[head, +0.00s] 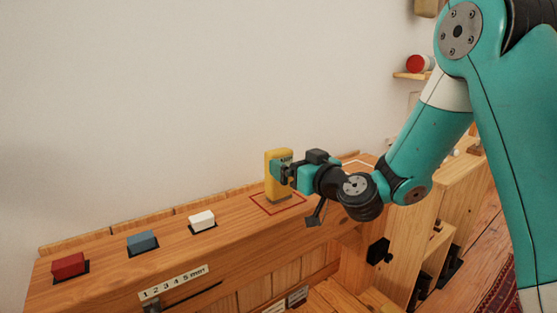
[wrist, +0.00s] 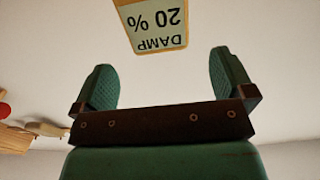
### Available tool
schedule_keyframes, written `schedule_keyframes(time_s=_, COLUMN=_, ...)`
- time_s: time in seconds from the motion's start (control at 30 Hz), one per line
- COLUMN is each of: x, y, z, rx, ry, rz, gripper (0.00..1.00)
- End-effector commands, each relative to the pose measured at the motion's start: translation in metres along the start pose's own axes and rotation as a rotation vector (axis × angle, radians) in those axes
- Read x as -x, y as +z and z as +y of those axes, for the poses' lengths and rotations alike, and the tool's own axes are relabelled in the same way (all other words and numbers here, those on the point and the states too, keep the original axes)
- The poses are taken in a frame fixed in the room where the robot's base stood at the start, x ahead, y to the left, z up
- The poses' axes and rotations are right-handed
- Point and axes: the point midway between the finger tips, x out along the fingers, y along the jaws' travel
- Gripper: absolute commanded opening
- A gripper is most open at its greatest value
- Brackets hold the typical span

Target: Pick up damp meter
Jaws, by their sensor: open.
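The damp meter (head: 277,188) is a yellow upright block standing inside a red outlined square on the wooden top in the head view. Its pale display reading DAMP 20 % shows at the top of the wrist view (wrist: 158,27), upside down. My gripper (head: 283,172) is level with the meter's upper part, close on its right side, and overlaps it in the head view. In the wrist view my gripper (wrist: 162,80) has its two green fingers wide apart with nothing between them. The meter appears beyond the fingertips, centred between them; its lower part is hidden there.
A white block (head: 202,221), a blue block (head: 143,241) and a red block (head: 69,265) sit in a row to the left. A numbered strip (head: 174,282) marks the front face. The wall rises close behind. The top between the white block and the meter is clear.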

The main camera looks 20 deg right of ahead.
Motion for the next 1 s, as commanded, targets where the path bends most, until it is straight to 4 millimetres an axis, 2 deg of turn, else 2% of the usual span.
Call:
schedule_keyframes(time_s=0.03, x=-0.01, y=-0.006, z=-0.002, rx=-0.002, ry=-0.004, rz=-0.003, gripper=1.0)
schedule_keyframes(time_s=0.13, x=-0.023, y=-0.005, z=-0.001, rx=0.0, ry=-0.002, rz=0.0, gripper=1.0)
schedule_keyframes(time_s=0.33, x=-0.034, y=-0.001, z=-0.001, rx=-0.001, ry=-0.002, rz=-0.001, gripper=1.0)
schedule_keyframes(time_s=0.47, x=-0.043, y=-0.007, z=-0.001, rx=-0.001, ry=-0.002, rz=-0.001, gripper=1.0)
schedule_keyframes(time_s=0.63, x=-0.063, y=-0.013, z=-0.001, rx=-0.001, ry=-0.002, rz=-0.001, gripper=1.0)
schedule_keyframes(time_s=0.8, x=-0.081, y=-0.01, z=-0.001, rx=-0.001, ry=-0.002, rz=-0.001, gripper=1.0)
schedule_keyframes(time_s=1.0, x=-0.085, y=-0.006, z=0.0, rx=-0.001, ry=-0.001, rz=0.0, gripper=1.0)
